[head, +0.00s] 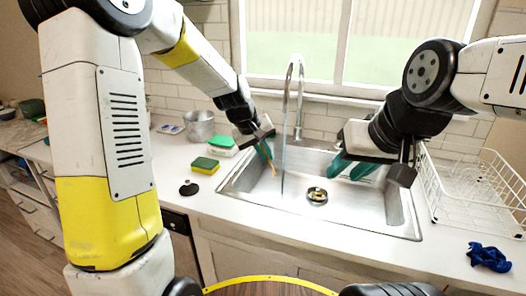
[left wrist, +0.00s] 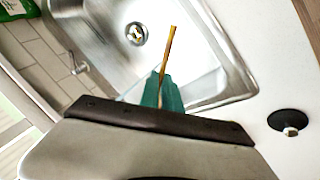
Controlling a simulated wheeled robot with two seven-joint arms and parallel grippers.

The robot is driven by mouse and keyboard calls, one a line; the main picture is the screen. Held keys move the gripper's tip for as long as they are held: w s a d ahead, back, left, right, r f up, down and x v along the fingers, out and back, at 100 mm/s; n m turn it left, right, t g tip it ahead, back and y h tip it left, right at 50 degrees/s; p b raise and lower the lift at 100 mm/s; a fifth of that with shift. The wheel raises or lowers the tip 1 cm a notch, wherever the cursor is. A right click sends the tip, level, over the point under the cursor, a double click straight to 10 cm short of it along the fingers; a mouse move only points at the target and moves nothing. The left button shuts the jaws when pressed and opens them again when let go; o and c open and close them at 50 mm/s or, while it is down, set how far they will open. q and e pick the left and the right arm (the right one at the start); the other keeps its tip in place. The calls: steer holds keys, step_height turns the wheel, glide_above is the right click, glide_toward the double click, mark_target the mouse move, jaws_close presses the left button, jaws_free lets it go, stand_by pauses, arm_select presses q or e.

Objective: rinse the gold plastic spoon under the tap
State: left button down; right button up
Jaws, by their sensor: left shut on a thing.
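The gold spoon (head: 269,162) is held in my left gripper (head: 264,150), whose teal fingers are shut on it above the left part of the sink (head: 350,206). In the left wrist view the spoon (left wrist: 170,48) sticks out past the fingers (left wrist: 162,90) over the basin. The tap (head: 290,75) stands behind the sink. A thin blue stream of water (head: 283,175) falls into the basin, just right of the spoon and seemingly apart from it. My right gripper (head: 352,168) is over the right part of the sink, its teal fingers apart and empty.
A sponge (head: 206,166), a green-and-white tub (head: 222,147), a metal pot (head: 200,125) and a black stopper (head: 188,188) are on the left counter. A white dish rack (head: 470,200) and a blue cloth (head: 488,257) are on the right. The basin around the drain (head: 317,196) is clear.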

mark_target(268, 160)
arm_select(q)
steer(key=w+d+f, duration=0.2)
steer(key=w+d, duration=0.5)
steer(key=w, duration=0.1)
steer(key=shift+d, duration=0.2)
stand_by(0.3)
steer(key=shift+s+f, duration=0.1)
stand_by(0.5)
steer(key=shift+s+d, duration=0.35)
steer(key=shift+d, duration=0.1)
steer(key=s+a, duration=0.5)
steer(key=s, duration=0.1)
steer(key=shift+a, duration=0.25)
stand_by(0.5)
stand_by(1.1)
steer(key=shift+s+a+r, duration=0.85)
steer(key=shift+s+r, duration=0.05)
steer(key=shift+r, duration=0.1)
steer(key=shift+s+a+r, duration=0.85)
steer(key=shift+r, duration=0.15)
